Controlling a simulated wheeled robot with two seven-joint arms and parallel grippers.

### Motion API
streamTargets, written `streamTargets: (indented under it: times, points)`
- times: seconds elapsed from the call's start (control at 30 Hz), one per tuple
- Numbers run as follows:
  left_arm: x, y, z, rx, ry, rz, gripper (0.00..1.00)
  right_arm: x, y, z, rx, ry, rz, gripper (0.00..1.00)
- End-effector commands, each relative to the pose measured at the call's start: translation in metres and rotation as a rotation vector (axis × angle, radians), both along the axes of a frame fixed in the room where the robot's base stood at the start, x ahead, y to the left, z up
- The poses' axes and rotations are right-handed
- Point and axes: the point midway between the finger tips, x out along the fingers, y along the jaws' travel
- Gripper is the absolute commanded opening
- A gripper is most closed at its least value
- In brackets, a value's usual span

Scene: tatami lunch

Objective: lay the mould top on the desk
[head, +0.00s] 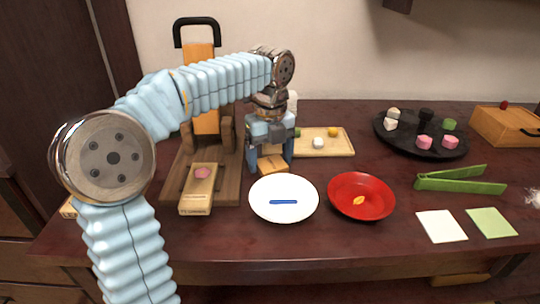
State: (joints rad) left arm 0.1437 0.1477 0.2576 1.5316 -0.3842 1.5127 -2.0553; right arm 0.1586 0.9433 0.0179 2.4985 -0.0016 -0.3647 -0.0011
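A small light-wood block (273,169), which looks like the mould top, is low at the desk, behind the white plate. My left gripper (271,160) points down over it with one finger on each side. The fingers are spread about as wide as the block, and I cannot tell whether they press on it. I also cannot tell whether the block touches the desk (330,237). My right gripper is not in view.
A wooden press (172,180) with a black handle (197,24) and a pink-topped wooden box (196,203) stands left. A white plate (265,210) with a blue stick and a red bowl (381,188) are in front. Green tongs (460,185) and a black tray (450,151) lie right.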

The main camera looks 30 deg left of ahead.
Motion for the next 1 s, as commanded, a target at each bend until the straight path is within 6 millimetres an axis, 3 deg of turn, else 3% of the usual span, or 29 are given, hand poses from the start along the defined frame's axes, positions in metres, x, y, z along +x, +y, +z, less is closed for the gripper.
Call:
streamTargets:
  times: [0.07, 0.43, 0.8, 1.0]
  points:
    - [0.0, 0.0, 0.0, 0.0, 0.0, 0.0, 0.92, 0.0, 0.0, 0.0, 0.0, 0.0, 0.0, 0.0]
    - [0.0, 0.0, 0.009, 0.0, -0.001, 0.0, 0.92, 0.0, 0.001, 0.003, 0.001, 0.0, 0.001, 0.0]
    - [0.001, 0.0, 0.089, -0.001, -0.003, 0.0, 0.92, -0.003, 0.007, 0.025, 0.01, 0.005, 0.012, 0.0]
    - [0.001, 0.0, 0.118, 0.0, -0.001, -0.001, 0.92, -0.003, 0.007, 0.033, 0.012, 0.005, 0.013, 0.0]
